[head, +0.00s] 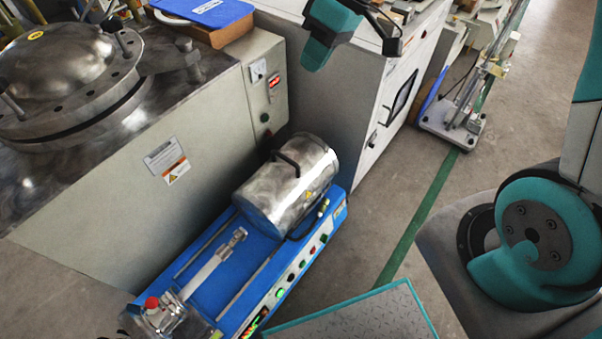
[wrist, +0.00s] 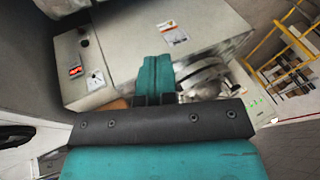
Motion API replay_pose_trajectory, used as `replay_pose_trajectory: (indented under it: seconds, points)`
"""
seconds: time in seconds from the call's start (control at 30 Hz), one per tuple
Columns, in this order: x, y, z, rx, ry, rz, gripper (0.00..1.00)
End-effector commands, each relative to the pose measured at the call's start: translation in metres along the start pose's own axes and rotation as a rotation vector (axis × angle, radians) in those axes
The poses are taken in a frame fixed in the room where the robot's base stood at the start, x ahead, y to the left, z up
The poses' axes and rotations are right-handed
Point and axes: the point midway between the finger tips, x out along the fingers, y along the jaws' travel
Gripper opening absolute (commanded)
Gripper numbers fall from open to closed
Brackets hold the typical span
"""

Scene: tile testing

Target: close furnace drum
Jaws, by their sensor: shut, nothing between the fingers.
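The furnace drum (head: 282,187) is a shiny steel cylinder with a dark handle on its upper side. In the head view it sits at the right end of a blue base unit (head: 228,262) with rails. The rails to its left are bare, with a metal holder (head: 212,265) lying between them. My gripper (head: 314,58) is at the top of the head view, above and apart from the drum. In the wrist view its teal fingers (wrist: 154,76) are together with nothing between them. I cannot clearly make out the drum in the wrist view.
A grey cabinet (head: 215,120) with a round bolted steel lid (head: 65,75) stands behind the base unit on the left. A white cabinet (head: 345,110) stands behind the drum. Open floor (head: 450,235) with a green line lies to the right.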

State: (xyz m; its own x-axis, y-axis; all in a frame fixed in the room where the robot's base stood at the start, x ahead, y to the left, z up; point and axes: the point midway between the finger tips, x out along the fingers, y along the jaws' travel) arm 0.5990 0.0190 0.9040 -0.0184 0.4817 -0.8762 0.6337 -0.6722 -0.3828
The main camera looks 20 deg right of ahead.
Motion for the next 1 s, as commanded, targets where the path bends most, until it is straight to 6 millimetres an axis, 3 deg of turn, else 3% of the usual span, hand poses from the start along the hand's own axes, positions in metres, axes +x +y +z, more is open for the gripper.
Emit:
replay_pose_trajectory:
  seconds: [0.03, 0.2, 0.3, 0.4, 0.5, 0.6, 0.77, 1.0]
  points:
    - [0.046, 0.048, 0.007, 0.007, 0.012, -0.019, 0.00]
    - [0.133, 0.164, 0.025, -0.017, 0.084, -0.061, 0.00]
    - [0.177, 0.216, 0.042, -0.030, 0.125, -0.077, 0.00]
    - [0.208, 0.251, 0.058, -0.040, 0.157, -0.087, 0.00]
    - [0.226, 0.271, 0.068, -0.047, 0.179, -0.091, 0.00]
    - [0.236, 0.279, 0.072, -0.051, 0.189, -0.093, 0.00]
    - [0.253, 0.278, 0.070, -0.053, 0.189, -0.095, 0.00]
    - [0.304, 0.273, 0.061, -0.053, 0.187, -0.096, 0.00]
